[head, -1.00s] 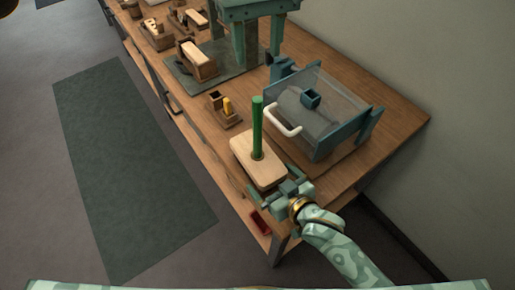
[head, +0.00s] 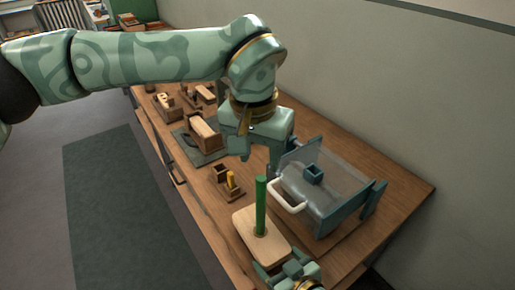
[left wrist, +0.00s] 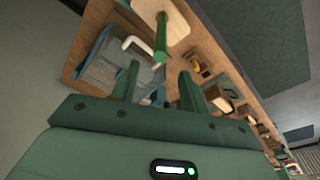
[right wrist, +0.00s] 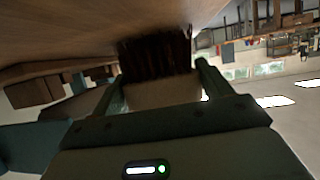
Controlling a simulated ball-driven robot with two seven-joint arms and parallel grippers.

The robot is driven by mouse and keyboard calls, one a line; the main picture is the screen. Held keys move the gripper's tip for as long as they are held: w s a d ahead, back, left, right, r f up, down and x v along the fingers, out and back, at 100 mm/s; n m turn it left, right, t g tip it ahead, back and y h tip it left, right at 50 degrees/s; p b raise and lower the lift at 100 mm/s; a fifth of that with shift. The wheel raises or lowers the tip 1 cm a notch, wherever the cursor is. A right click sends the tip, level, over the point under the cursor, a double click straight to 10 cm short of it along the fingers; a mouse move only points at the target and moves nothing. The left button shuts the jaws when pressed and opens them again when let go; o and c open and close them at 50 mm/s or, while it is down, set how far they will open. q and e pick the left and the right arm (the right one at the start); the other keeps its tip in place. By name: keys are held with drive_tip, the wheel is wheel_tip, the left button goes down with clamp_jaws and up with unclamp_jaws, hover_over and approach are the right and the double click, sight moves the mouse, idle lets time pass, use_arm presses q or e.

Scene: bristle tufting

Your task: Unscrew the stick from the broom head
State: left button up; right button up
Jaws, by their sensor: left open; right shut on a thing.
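The broom head (head: 250,228) is a pale wooden block near the front end of the bench, with the green stick (head: 261,205) standing upright in it. My right gripper (head: 285,268) is shut on the near end of the block. In the right wrist view the block (right wrist: 160,92) is between the fingers, with dark bristles (right wrist: 155,55) against the bench. My left gripper (head: 259,158) is open and empty, above and behind the stick in the head view. In the left wrist view the stick (left wrist: 161,40) lies beyond the open fingers (left wrist: 158,82), clear of them.
A clear-covered teal machine with a white handle (head: 288,196) stands right of the stick. A small wooden holder with a yellow piece (head: 231,181) stands to the left. Wooden blocks (head: 204,132) lie farther back. A wall runs along the right.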

sight(261, 178)
use_arm(q)
drive_tip(key=f, duration=0.3)
drive_tip(key=w+f, duration=0.1)
drive_tip(key=f, duration=0.6)
drive_tip(key=shift+w+d, duration=0.15)
drive_tip(key=shift+d, duration=0.15)
